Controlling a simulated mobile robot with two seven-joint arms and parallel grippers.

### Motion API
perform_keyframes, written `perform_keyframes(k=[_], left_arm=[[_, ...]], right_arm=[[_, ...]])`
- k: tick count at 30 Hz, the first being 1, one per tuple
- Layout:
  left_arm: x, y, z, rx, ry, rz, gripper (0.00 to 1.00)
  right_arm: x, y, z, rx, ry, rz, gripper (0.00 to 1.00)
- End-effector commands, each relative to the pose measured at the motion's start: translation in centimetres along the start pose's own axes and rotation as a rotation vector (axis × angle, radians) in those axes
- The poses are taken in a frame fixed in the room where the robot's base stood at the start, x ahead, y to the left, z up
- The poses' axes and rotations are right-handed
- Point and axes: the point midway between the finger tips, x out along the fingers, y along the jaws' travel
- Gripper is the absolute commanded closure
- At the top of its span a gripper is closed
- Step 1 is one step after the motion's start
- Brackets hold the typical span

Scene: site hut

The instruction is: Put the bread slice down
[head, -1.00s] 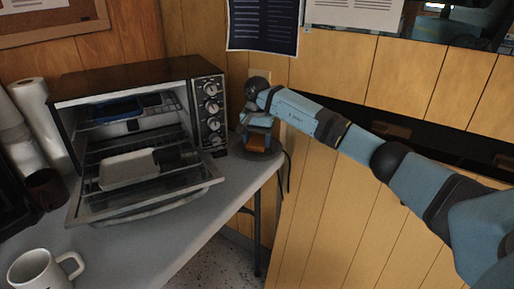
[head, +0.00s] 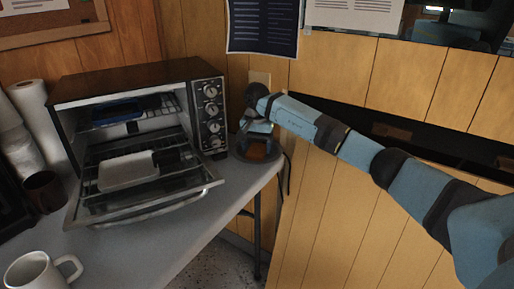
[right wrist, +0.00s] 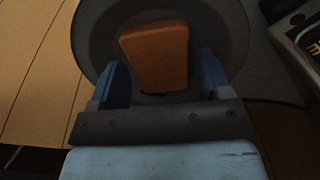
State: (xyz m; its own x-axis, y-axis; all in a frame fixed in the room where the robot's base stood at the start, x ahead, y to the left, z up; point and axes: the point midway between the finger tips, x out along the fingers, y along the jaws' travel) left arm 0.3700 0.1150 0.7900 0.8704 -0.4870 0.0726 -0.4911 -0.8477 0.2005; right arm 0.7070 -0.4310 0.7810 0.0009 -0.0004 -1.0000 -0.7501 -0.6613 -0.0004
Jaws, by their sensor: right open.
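The bread slice (head: 258,150) is brown and lies on a dark round plate (head: 240,156) at the table's right end, beside the toaster oven. In the right wrist view the bread slice (right wrist: 155,56) lies within the round plate (right wrist: 96,45). My right gripper (head: 257,135) is just above the plate. In the right wrist view its two blue fingers (right wrist: 160,80) are apart, with the near end of the slice between or just beyond them; I see no finger touching it. My left gripper is not in view.
The toaster oven (head: 137,72) stands left of the plate with its door (head: 150,197) down and a pale tray (head: 127,171) on it. A white mug (head: 38,271) and a dark brown cup (head: 44,190) stand at left. A wooden wall is close behind.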

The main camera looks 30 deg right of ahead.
Motion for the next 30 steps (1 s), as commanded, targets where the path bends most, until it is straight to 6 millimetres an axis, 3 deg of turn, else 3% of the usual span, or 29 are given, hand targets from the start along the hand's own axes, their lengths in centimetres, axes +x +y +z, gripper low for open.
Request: perform_keyframes(k=[1,9,13,15,30], left_arm=[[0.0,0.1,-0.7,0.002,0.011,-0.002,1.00],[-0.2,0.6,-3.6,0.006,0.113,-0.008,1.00],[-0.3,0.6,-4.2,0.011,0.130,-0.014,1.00],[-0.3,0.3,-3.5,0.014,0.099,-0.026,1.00],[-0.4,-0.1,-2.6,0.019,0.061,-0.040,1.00]], right_arm=[[-1.5,0.0,-0.1,0.000,0.004,-0.002,0.28],[-7.3,0.0,-0.1,0.001,0.003,-0.001,0.28],[-9.4,0.0,-0.1,0.001,0.002,0.000,0.28],[-10.2,0.0,-0.1,0.000,0.002,-0.001,0.28],[-11.2,0.0,0.0,0.001,0.000,0.000,0.28]])
